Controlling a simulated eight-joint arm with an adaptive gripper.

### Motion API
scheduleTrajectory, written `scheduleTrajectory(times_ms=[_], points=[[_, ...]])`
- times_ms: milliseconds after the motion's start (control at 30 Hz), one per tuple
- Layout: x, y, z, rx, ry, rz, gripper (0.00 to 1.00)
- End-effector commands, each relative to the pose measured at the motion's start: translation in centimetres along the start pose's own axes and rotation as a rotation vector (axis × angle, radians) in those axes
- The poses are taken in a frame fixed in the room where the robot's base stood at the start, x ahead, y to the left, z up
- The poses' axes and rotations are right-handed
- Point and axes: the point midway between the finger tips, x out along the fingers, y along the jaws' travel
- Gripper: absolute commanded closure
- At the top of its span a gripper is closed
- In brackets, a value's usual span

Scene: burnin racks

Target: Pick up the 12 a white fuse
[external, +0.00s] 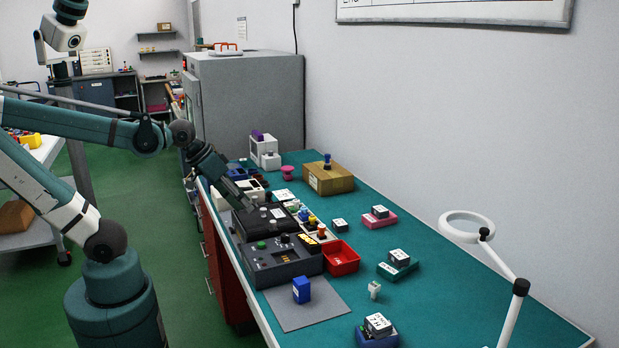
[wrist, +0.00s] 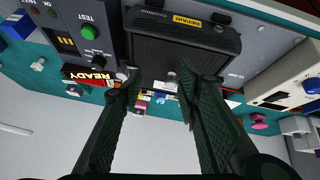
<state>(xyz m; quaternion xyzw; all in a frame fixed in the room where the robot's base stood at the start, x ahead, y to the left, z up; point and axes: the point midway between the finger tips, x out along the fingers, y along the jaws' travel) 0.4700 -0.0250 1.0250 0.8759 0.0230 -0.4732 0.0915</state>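A small whitish block (external: 374,289) stands by itself on the teal bench top, right of the grey mat in the external view. It looks like a fuse, but its marking is too small to read. My gripper (external: 243,203) is far from it, over the dark devices toward the left edge of the bench. In the wrist view my gripper (wrist: 160,86) has its two dark fingers spread with nothing held between them. A black box with a yellow "REPAIR" label (wrist: 187,20) lies beyond the fingertips. I cannot tell whether a white fuse shows in the wrist view.
A control box (external: 275,262), a red tray (external: 341,259) and a blue block (external: 301,290) on a grey mat (external: 310,312) occupy the near left. Several grey blocks sit on coloured bases. Bench gaps are clear.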

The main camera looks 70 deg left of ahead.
Motion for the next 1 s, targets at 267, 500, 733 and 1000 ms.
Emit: scheduleTrajectory(times_ms=[267,500,733,1000], points=[[0.2,3.7,-3.7,-0.187,-0.051,0.034,0.67],[0.9,6.9,-6.3,-0.348,-0.101,0.053,0.67],[1.9,10.2,-8.5,-0.5,-0.153,0.063,0.67],[3.5,14.2,-10.7,-0.677,-0.219,0.063,0.67]])
